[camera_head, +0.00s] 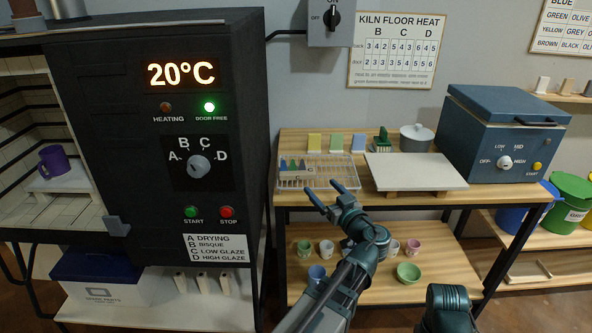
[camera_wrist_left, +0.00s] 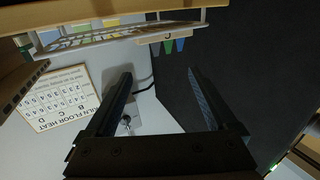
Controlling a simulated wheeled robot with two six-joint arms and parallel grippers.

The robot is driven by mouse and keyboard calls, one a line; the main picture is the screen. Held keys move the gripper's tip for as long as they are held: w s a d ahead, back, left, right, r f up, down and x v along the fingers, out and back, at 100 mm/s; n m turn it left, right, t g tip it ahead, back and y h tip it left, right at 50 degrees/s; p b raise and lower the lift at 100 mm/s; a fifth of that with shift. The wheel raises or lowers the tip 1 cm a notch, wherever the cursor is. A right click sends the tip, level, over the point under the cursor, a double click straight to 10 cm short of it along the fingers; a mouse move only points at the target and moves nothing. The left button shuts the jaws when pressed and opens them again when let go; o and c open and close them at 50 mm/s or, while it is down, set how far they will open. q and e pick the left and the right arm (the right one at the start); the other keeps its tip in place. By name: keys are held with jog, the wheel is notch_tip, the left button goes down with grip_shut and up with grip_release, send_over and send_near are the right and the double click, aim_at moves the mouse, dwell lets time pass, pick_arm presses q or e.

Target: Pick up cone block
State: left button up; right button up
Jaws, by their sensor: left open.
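The cone block (camera_head: 296,174) is a pale block marked C with small coloured cones standing on it. It sits in a clear wire-like rack (camera_head: 330,172) on the wooden table. In the left wrist view the cone block (camera_wrist_left: 150,38) shows upside down near the top, its cones pointing down in the picture. My left gripper (camera_head: 325,196) is open and empty, in front of the table edge, to the right of and nearer than the block. Its two fingers (camera_wrist_left: 160,92) show apart in the wrist view. Of my right arm only a link shows; its gripper is out of view.
A white board (camera_head: 415,172) lies right of the rack. Coloured tiles (camera_head: 336,143), a green brush and a grey pot (camera_head: 416,137) stand behind. The kiln (camera_head: 160,130) rises at the left; a blue small kiln (camera_head: 500,140) is at the right. Cups fill the lower shelf.

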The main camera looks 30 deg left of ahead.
aim_at(301, 173)
pick_arm(q)
jog(key=x, duration=1.3)
jog(key=shift+w+a, duration=0.1)
jog(key=shift+a, duration=0.15)
grip_shut()
jog(key=shift+r+p, duration=0.5)
jog(key=shift+p, duration=0.1)
notch_tip(301, 173, up, 3)
jog(key=p, duration=0.2)
jog(key=shift+p, duration=0.4)
jog(key=s+d+r+p, duration=0.1)
jog(key=s+d, duration=1)
jog(key=shift+s, duration=0.4)
